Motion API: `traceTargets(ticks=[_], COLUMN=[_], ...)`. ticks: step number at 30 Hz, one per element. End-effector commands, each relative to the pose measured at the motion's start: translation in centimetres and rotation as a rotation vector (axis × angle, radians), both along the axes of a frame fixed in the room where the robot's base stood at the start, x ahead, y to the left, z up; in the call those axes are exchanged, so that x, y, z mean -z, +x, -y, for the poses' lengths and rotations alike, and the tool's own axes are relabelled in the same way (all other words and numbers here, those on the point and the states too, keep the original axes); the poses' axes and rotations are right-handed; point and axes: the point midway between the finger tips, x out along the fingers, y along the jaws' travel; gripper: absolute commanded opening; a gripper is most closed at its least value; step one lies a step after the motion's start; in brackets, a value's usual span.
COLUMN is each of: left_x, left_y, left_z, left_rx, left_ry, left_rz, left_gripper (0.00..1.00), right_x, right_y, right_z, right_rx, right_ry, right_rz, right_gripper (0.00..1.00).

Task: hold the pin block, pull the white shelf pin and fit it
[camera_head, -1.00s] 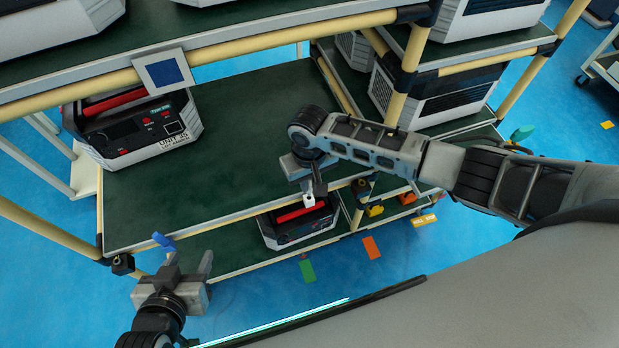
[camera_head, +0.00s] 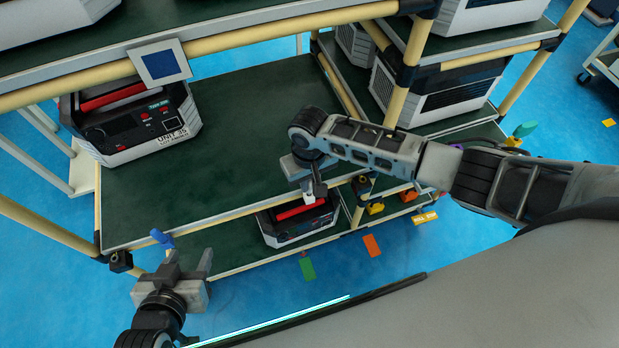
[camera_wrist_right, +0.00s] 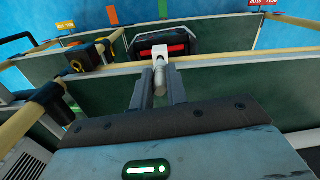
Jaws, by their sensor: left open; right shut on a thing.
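My right gripper (camera_head: 314,190) is over the front edge of the dark green shelf (camera_head: 215,165), pointing down. In the right wrist view, this gripper (camera_wrist_right: 159,84) is shut on the white shelf pin (camera_wrist_right: 161,57), which has a white head and a grey shank between the fingers. A black block with a yellow ring (camera_wrist_right: 103,50), possibly the pin block, sits on the rail to the left. My left gripper (camera_head: 191,268) is open and empty, right of that corner block and below a blue piece (camera_head: 162,239).
A grey unit (camera_head: 140,125) stands at the shelf's left end; the rest of that shelf is clear. Another unit (camera_head: 298,222) with a red handle sits on the lower shelf below my right gripper. A beige post (camera_head: 403,85) stands behind my right arm.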

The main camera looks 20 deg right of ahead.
Motion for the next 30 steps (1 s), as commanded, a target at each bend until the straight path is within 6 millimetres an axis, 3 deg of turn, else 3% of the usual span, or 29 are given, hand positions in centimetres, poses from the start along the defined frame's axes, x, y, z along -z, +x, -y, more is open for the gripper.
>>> traceTargets(ticks=[29, 30], left_x=[1.1, 1.1], left_y=[0.3, 0.3], left_z=[0.0, 0.0], left_rx=[0.000, 0.000], left_ry=[0.000, 0.000], left_rz=[0.005, 0.005], left_gripper=[0.51, 0.51], right_x=[2.0, 2.1], right_y=[0.0, 0.0], right_z=[0.0, 0.0], right_rx=[0.000, 0.000], right_ry=[-0.001, -0.001], right_rz=[0.000, 0.000], right_gripper=[0.00, 0.18])
